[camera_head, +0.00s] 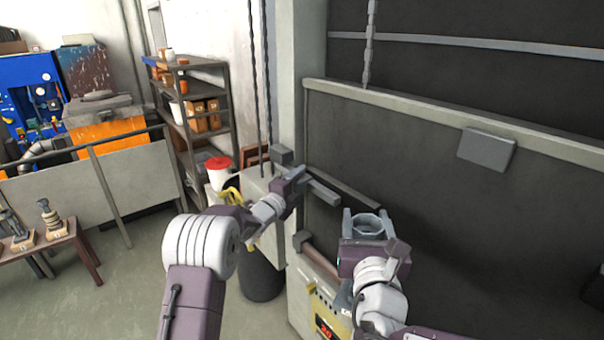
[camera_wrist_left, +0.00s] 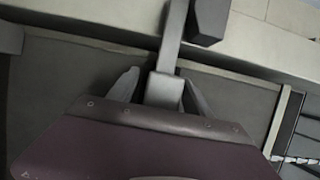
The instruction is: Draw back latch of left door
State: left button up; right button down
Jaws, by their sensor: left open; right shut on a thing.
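My left gripper (camera_head: 300,183) is open in the head view, beside the light furnace frame and the dark panel. In the left wrist view its fingers (camera_wrist_left: 160,90) stand on either side of the grey latch bar (camera_wrist_left: 173,45), whose light block end (camera_wrist_left: 164,90) lies between them. Whether they touch it I cannot tell. A dark block (camera_wrist_left: 210,20) sits beside the bar near the top of that view. My right gripper (camera_head: 368,228) is shut on a grey metal ring (camera_head: 369,222), held in front of the dark panel.
A control box (camera_head: 325,322) is below my arms. A shelf (camera_head: 205,95), a red-lidded bucket (camera_head: 218,172) and a low barrier (camera_head: 75,190) stand left. Floor between them is open.

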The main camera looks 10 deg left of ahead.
pick_arm(q)
jog(key=shift+w+d+r, duration=0.1)
jog(key=shift+w+r, duration=0.05)
jog(key=shift+w, duration=0.2)
pick_arm(e)
jog(key=shift+s+r, duration=0.15)
jog(key=shift+r, duration=0.3)
jog(key=shift+s+a, duration=0.1)
jog(key=shift+s, duration=0.15)
pick_arm(q)
jog(key=shift+c, duration=0.4)
pick_arm(e)
jog(key=shift+w, duration=0.1)
pick_arm(q)
jog(key=shift+w, duration=0.1)
jog(key=c, duration=0.5)
grip_shut()
pick_arm(e)
jog(key=shift+w, duration=0.1)
pick_arm(q)
jog(key=shift+d+f, duration=0.1)
jog(key=shift+f, duration=0.1)
